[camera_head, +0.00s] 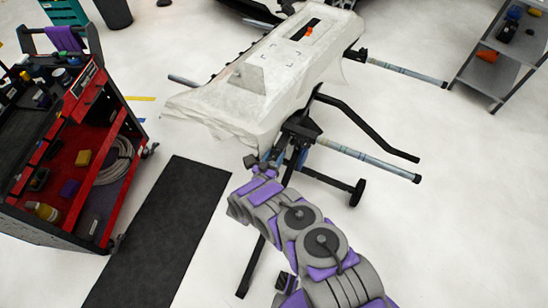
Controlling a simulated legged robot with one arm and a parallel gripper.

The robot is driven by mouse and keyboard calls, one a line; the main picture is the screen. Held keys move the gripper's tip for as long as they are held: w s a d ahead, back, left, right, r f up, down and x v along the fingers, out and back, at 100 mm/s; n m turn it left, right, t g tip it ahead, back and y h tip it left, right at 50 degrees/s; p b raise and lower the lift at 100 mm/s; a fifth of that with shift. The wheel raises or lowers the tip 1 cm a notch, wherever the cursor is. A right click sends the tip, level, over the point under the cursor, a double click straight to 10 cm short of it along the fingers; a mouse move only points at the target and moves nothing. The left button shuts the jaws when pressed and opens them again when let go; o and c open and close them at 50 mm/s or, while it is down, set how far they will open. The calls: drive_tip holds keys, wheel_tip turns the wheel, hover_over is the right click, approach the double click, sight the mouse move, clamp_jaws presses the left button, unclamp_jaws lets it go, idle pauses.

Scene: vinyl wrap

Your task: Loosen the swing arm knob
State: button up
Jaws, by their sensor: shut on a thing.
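A dark stand (300,126) carries a part draped in a pale cover (240,88). Its swing arms with grey padded ends (370,158) stick out to the right. My grey and purple arm reaches up from the bottom right. My gripper (262,163) is at the stand's near left side, just below the cover's front edge. It is shut on a small dark part there, which I take to be the swing arm knob. The knob is mostly hidden by the gripper and too small to make out clearly.
A red tool cart (110,108) with tools and a coiled hose stands at left. A black mat (165,240) lies on the pale floor between cart and arm. A grey shelf (500,62) is at top right. A black curved bar (368,130) juts right from the stand.

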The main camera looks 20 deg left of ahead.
drive_tip(key=shift+a+n, duration=0.1)
drive_tip(key=shift+n, duration=0.5)
drive_tip(key=o, duration=0.8)
drive_tip(key=shift+c, duration=0.2)
drive_tip(key=s+a+p, duration=0.1)
drive_tip(key=s+a, duration=0.1)
drive_tip(key=s, duration=1.5)
drive_tip(key=shift+s, duration=0.2)
drive_tip(key=shift+f, duration=0.1)
